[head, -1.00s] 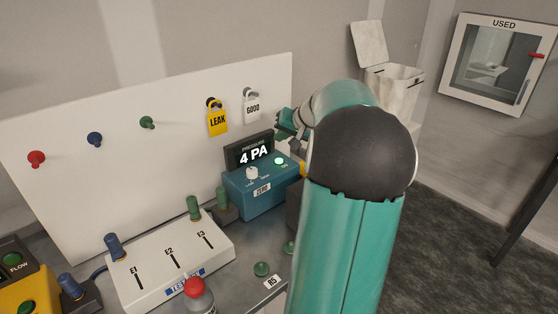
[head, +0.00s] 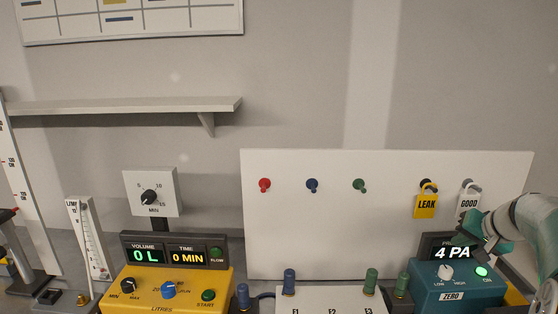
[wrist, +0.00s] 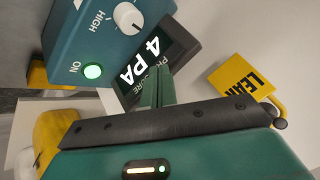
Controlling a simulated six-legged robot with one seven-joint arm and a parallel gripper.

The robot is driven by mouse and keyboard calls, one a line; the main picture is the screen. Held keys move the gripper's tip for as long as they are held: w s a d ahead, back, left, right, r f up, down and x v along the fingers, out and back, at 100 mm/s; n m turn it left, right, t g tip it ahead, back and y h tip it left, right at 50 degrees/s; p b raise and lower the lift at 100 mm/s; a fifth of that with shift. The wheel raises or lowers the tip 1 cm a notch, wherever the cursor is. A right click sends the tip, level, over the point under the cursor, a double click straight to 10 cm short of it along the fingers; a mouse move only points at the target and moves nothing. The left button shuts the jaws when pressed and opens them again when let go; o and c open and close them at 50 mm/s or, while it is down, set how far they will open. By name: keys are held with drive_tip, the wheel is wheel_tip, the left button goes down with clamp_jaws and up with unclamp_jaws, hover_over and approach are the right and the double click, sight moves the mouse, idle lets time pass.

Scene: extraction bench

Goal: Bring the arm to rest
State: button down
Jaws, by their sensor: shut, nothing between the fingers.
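My gripper (head: 468,222) is at the right of the head view, in front of the white board and beside the pressure display. Its fingers are together and hold nothing in the wrist view (wrist: 158,85). The teal pressure meter (head: 458,296) has a lit green ON button and a display (head: 452,252) reading 4 PA. The yellow LEAK tag (head: 426,204) and the white GOOD tag (head: 468,198) hang on pegs just above my gripper. Part of the display is hidden behind the fingers in the wrist view.
The white board (head: 300,235) carries red, blue and green pegs. A yellow pump unit (head: 185,285) reads 0 L and 0 MIN. A flow gauge (head: 88,240) stands at left. A shelf (head: 130,105) juts from the wall. The wall above the board is clear.

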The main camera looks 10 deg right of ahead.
drive_tip(key=s+a+r+n+g, duration=0.2)
drive_tip(key=a+n, duration=0.2)
drive_tip(key=a, duration=2)
drive_tip(key=s+a+f+n, duration=0.4)
drive_tip(key=s+a, duration=1)
drive_tip(key=a, duration=0.1)
drive_tip(key=shift+a+n+g, duration=0.3)
drive_tip(key=shift+a+n, duration=0.05)
drive_tip(key=shift+n, duration=0.05)
